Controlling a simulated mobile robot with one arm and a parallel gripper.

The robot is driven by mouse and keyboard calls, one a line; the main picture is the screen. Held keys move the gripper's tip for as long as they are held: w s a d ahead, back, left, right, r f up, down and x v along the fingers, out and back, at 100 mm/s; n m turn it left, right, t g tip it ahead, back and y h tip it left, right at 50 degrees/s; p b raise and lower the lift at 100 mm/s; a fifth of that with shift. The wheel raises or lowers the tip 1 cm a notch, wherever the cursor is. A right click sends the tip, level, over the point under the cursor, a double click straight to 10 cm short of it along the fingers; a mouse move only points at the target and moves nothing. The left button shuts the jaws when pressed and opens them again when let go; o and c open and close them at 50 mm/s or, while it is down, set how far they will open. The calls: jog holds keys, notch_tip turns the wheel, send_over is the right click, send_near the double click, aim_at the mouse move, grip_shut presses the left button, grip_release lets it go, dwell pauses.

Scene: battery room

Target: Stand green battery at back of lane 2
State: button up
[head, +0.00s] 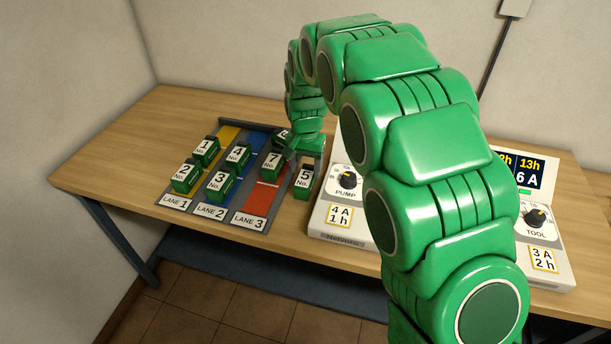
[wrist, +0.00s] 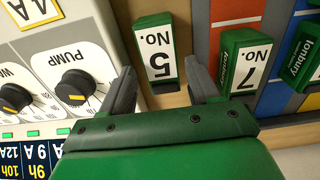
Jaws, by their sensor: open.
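Several green batteries with white number labels are in the head view, so colour alone does not single one out. Battery No. 5 (head: 303,181) stands right of the lane board; in the wrist view it (wrist: 155,50) lies ahead of the fingers. My gripper (head: 300,149) is open and empty, close behind No. 5 and not around it; its fingers (wrist: 160,68) show apart in the wrist view. Blue lane 2 (head: 257,139) holds No. 4 (head: 238,156) and No. 3 (head: 220,184), with bare blue behind No. 4. My arm hides part of the board's back right.
Lane 1 holds No. 1 (head: 205,151) and No. 2 (head: 186,177). Red lane 3 (head: 262,196) holds No. 7 (head: 272,164) and a partly hidden battery (head: 281,136) behind it. A charger console with a PUMP dial (head: 347,180) stands close right of No. 5.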

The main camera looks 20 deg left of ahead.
aim_at(307, 176)
notch_tip(307, 176, up, 7)
jog(key=shift+f, duration=0.2)
jog(key=s+d+r, duration=0.4)
jog(key=s+d, duration=0.2)
jog(key=d, duration=0.5)
jog(key=s+d+r, duration=0.5)
jog(key=s+d, duration=0.1)
jog(key=d, duration=0.4)
jog(key=s+d+g, duration=0.1)
jog(key=s+d, duration=0.7)
jog(key=s, duration=0.4)
jog(key=shift+s+d+r, duration=0.25)
jog(key=shift+d+r, duration=0.1)
jog(key=shift+r, duration=0.05)
jog(key=shift+g, duration=0.4)
jog(key=s+d, duration=0.1)
jog(key=s, duration=0.3)
jog(key=s+d+f, duration=0.1)
jog(key=s+d, duration=0.1)
jog(key=s, duration=0.3)
jog(key=s+d+f, duration=0.1)
jog(key=s, duration=0.3)
jog(key=shift+s+d, duration=0.2)
jog(key=shift+s, duration=0.2)
jog(key=shift+c, duration=0.2)
jog(key=shift+w+r, duration=0.1)
